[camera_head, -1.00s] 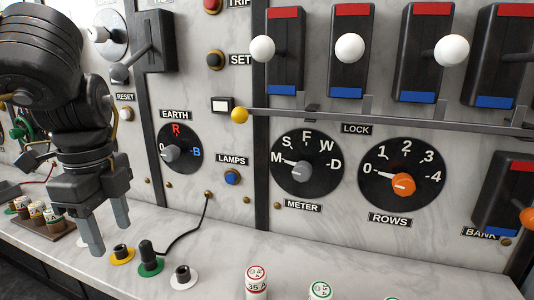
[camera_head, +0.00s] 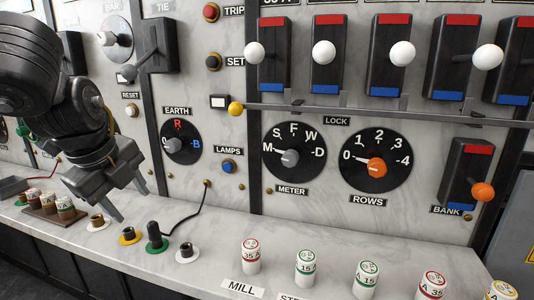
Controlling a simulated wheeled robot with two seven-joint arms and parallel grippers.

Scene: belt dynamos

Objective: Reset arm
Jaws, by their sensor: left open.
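My left gripper (camera_head: 131,201) is open and empty in the head view. It hangs at the left, above the counter and in front of the panel, with its fingers pointing down near the white-ringed and yellow-ringed sockets. My left arm comes in from the upper left and covers part of the panel. My right gripper is not in view.
The marble panel carries the METER dial (camera_head: 290,157), the ROWS dial (camera_head: 376,168), the EARTH dial (camera_head: 181,144) and several lever switches. A black plug (camera_head: 154,236) with a cable stands on the counter (camera_head: 215,235). Several labelled fuses, including a red-marked one (camera_head: 251,256), stand along it.

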